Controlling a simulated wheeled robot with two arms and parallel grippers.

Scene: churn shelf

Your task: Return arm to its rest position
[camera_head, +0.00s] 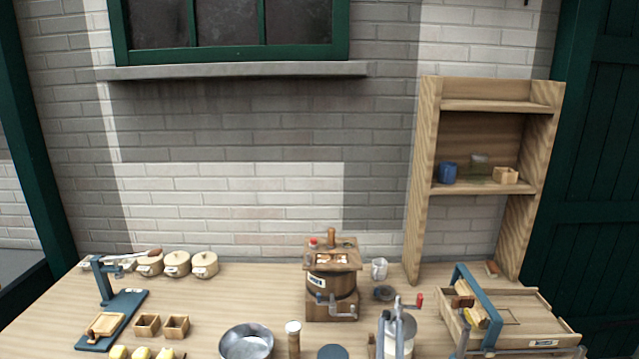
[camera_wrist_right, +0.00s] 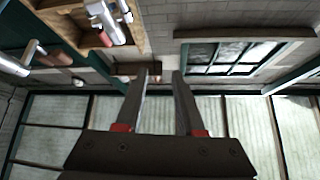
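My right gripper (camera_wrist_right: 162,75) shows in the right wrist view. Its two dark fingers, with red parts at their bases, stand apart with an empty gap between them. It points towards the wall and window and touches nothing that I can see. I cannot clearly make out either gripper in the head view. My left gripper is not in view.
A wooden table (camera_head: 205,290) holds a barrel churn (camera_head: 332,283), a metal bowl (camera_head: 246,343), a crank device (camera_head: 397,330), a wooden tray press (camera_head: 525,305) and a blue stand (camera_head: 115,315). A wooden shelf (camera_head: 425,180) stands at the back right, holding a blue cup (camera_head: 447,173).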

